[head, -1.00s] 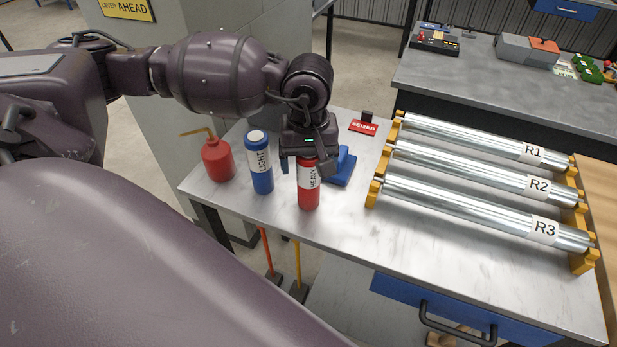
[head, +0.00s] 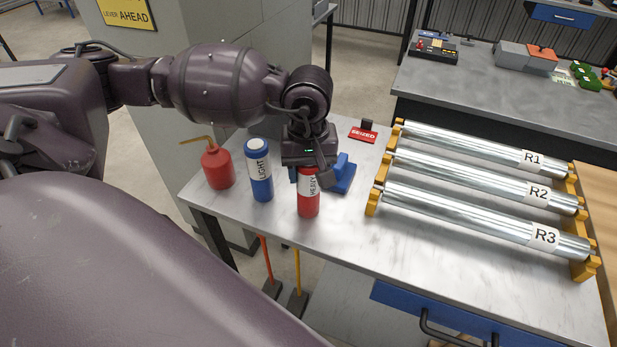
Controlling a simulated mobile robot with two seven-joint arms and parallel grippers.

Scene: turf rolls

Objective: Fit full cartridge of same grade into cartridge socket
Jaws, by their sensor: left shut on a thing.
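A red cartridge (head: 308,205) labelled HEAVY stands upright on the grey metal table. My left gripper (head: 309,170) comes down over its top and is shut on it; the fingers and the cartridge's top are partly hidden. A blue cartridge (head: 259,177) labelled LIGHT, with a white top, stands upright to its left, apart from the gripper. A blue block-like piece (head: 342,174) sits just behind and right of the red cartridge, partly hidden by the gripper. I cannot tell whether it is the socket. My right gripper is not in view.
A red oil can (head: 216,167) with a yellow spout stands at the table's left. Rollers R1 (head: 480,144), R2 (head: 480,175) and R3 (head: 470,217) lie in yellow holders on the right. A red SEIZED sign (head: 363,133) stands at the back. The front middle is bare.

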